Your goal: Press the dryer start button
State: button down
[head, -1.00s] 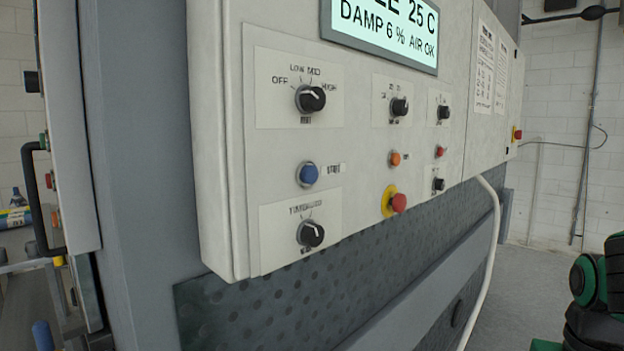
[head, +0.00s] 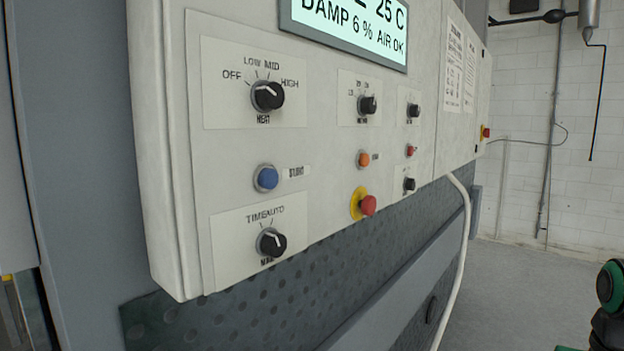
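The blue round button (head: 267,178) sits on the left part of the light grey control panel (head: 320,220). The label beside it appears to read START. It lies between the heat knob (head: 268,96) above and the time/auto knob (head: 271,242) below. An orange button (head: 364,160) and a red emergency button on a yellow collar (head: 367,205) are to its right. The display (head: 350,25) at the top reads DAMP 6 % AIR OK. My gripper is not in view; a dark and green part of my arm shows at the lower right, away from the panel.
Smaller knobs and a red button (head: 410,151) are farther right on the panel. A pale hose (head: 462,250) hangs from the panel's underside. Grey floor (head: 530,290) is open at the right, before a white brick wall (head: 575,190).

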aim_at(269, 177)
jog(key=z, duration=0.9)
jog(key=k, duration=2.6)
jog(key=u, duration=0.7)
jog(key=i, duration=1)
jog(key=z, duration=0.05)
